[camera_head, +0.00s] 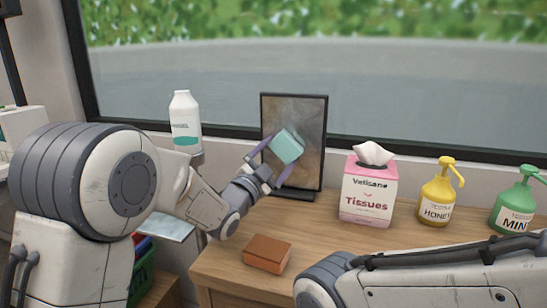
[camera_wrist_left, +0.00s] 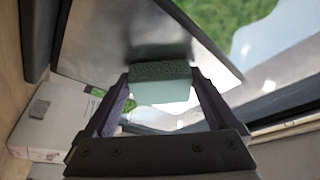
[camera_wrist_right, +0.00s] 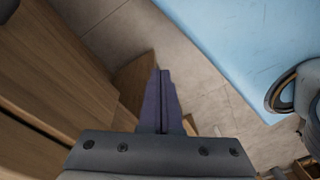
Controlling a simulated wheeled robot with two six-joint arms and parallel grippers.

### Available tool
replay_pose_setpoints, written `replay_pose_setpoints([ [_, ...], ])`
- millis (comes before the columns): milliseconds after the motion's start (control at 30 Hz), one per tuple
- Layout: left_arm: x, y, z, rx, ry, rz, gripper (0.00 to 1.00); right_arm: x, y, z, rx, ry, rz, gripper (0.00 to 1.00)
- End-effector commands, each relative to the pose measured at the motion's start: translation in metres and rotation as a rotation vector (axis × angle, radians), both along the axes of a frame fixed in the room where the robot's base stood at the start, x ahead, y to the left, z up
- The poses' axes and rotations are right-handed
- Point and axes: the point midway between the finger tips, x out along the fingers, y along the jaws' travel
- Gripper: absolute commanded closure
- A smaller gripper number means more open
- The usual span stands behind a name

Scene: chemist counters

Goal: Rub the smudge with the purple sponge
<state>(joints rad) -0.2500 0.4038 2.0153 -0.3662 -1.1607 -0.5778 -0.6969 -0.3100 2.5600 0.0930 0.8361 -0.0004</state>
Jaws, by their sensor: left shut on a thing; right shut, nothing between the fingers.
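My left gripper (camera_head: 283,151) is shut on a mint-green sponge (camera_head: 288,146), held in front of a black-framed upright panel (camera_head: 309,118). The sponge also shows between the fingers in the left wrist view (camera_wrist_left: 160,86), close to the panel's face; I cannot tell if they touch. The panel looks grey and cloudy, with a darker patch behind the sponge in the left wrist view; I cannot make out a distinct smudge. No purple sponge shows; the purple parts are my fingers. My right gripper (camera_wrist_right: 162,100) is shut and empty, in the right wrist view only.
An orange-brown block (camera_head: 267,253) lies on the wooden counter (camera_head: 328,233) near its front edge. A white bottle (camera_head: 185,124) stands left of the panel. A pink tissue box (camera_head: 368,192), a yellow pump bottle (camera_head: 437,194) and a green one (camera_head: 515,205) stand to the right.

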Motion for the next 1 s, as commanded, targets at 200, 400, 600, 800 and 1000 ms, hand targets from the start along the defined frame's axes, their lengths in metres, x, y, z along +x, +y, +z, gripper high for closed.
replay_pose_setpoints([
  [200,0.005,0.005,0.0,-0.001,0.0,0.003,0.52,0.0,0.0,-0.007,0.0,0.0,0.0,1.0],
  [400,0.013,0.025,0.0,-0.002,0.0,0.009,0.52,0.0,0.0,-0.011,0.0,0.0,0.0,1.0],
  [600,0.019,0.04,0.0,-0.003,0.002,0.014,0.6,0.0,0.0,-0.013,0.0,0.0,0.0,1.0],
  [800,0.021,0.043,0.0,-0.001,0.003,0.014,0.6,0.0,0.0,-0.013,0.0,0.0,0.0,1.0],
  [1000,0.019,0.043,-0.001,-0.001,0.003,0.014,0.6,0.0,0.0,-0.014,0.0,0.0,0.0,1.0],
])
